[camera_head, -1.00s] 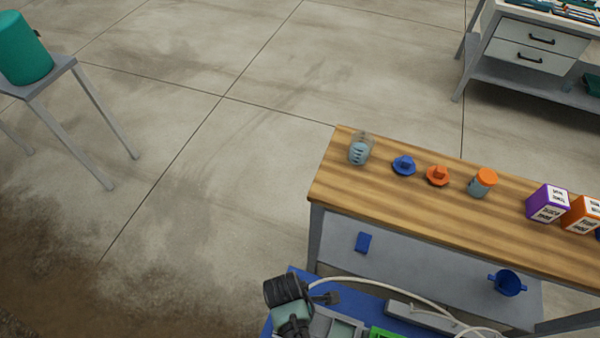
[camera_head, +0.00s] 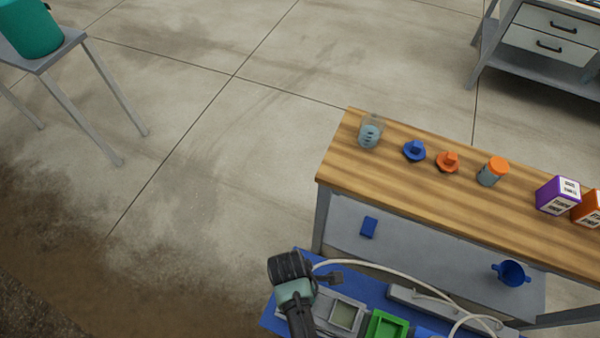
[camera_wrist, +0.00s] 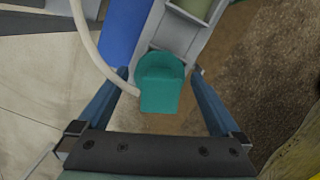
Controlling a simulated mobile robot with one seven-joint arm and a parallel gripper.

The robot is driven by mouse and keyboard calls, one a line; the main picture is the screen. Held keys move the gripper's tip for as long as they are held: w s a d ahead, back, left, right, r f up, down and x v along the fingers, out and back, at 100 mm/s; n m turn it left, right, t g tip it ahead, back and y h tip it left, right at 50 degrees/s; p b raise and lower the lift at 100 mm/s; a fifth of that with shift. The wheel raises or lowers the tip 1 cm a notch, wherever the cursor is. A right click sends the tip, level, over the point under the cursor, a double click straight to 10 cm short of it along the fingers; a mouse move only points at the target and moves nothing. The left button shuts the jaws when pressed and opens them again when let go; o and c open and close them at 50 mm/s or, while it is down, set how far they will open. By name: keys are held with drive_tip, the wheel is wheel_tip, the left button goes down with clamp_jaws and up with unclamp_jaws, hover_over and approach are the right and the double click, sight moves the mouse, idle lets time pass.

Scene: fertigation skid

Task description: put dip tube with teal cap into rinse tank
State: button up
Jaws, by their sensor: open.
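My gripper (camera_wrist: 159,70) shows in the wrist view with its two blue fingers wide apart. A teal piece (camera_wrist: 160,88) with a rounded top lies between the fingers in that picture, with a gap on each side. In the head view, a teal tank (camera_head: 30,32) stands on a grey stand (camera_head: 55,58) at the upper left, cut by the edge. No label on it shows, so I cannot tell whether it is the rinse tank.
A wooden bench (camera_head: 440,205) at the right carries a clear beaker (camera_head: 370,131), blue and orange caps, an orange-lidded jar (camera_head: 491,172) and boxes. A pale hose (camera_head: 400,270) arches over the blue deck in front.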

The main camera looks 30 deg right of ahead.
drive_tip(key=r, duration=0.4)
drive_tip(key=a+r, duration=0.1)
drive_tip(key=r, duration=0.3)
drive_tip(key=r+p, duration=0.1)
drive_tip(key=r, duration=0.2)
drive_tip(key=shift+w+a+r, duration=0.15)
drive_tip(key=shift+w+r, duration=0.2)
drive_tip(key=shift+r, duration=0.05)
